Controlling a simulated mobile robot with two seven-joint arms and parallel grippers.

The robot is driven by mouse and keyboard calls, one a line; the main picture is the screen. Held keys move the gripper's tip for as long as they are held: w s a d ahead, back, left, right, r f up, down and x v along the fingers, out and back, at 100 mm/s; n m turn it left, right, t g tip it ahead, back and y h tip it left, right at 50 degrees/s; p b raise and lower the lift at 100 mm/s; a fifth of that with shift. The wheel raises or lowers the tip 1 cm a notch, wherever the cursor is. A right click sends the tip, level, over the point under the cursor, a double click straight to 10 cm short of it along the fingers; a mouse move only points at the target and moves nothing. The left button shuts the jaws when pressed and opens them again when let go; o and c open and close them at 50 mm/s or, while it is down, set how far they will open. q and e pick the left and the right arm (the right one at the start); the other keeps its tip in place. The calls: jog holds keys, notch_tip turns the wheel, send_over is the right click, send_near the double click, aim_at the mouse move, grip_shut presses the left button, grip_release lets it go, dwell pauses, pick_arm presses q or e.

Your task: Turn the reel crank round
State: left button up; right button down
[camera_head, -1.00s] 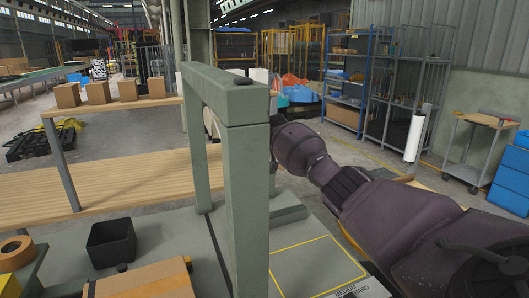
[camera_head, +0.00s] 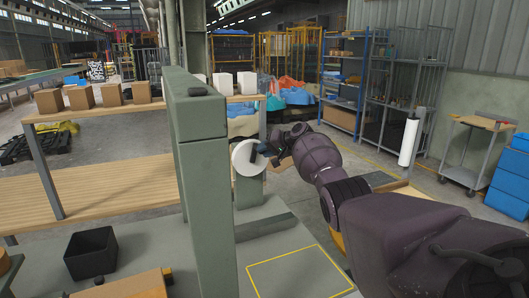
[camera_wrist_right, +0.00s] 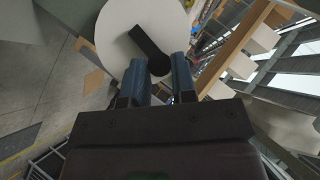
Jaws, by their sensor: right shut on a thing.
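The reel shows as a white round disc (camera_head: 243,160) beside a green post in the head view, with its left edge close to the post. In the wrist view the white disc (camera_wrist_right: 112,28) fills the top, partly cut off. A dark crank (camera_wrist_right: 148,40) lies across its face, its outer rounded end between my fingers. My right gripper (camera_wrist_right: 158,72) has blue fingers on both sides of that end and is shut on the crank. In the head view my right gripper (camera_head: 264,150) is small at the disc's right side. My left gripper is not in view.
The green post (camera_head: 208,200) stands tall just left of the reel. A black bin (camera_head: 91,254) and a cardboard box (camera_head: 125,287) are on the grey-green surface at lower left. A yellow-outlined area (camera_head: 300,272) at lower right is bare. A wooden shelf (camera_head: 110,185) stands behind.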

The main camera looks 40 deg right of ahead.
pick_arm(q)
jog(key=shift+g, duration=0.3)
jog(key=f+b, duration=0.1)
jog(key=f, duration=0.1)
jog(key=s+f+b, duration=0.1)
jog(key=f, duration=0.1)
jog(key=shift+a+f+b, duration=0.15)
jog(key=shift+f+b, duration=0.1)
jog(key=shift+b, duration=0.1)
pick_arm(e)
jog(key=shift+s+d+f+m+t+y, duration=0.2)
jog(key=shift+d+f+m+t+y, duration=0.25)
jog(key=shift+d+m+t+y, duration=0.25)
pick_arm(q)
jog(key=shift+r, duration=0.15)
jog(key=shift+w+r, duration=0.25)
pick_arm(e)
jog(key=shift+r, duration=0.1)
jog(key=c, duration=1)
grip_release()
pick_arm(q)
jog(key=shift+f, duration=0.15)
pick_arm(e)
jog(key=shift+o, duration=0.4)
jog(key=shift+s+d, duration=0.1)
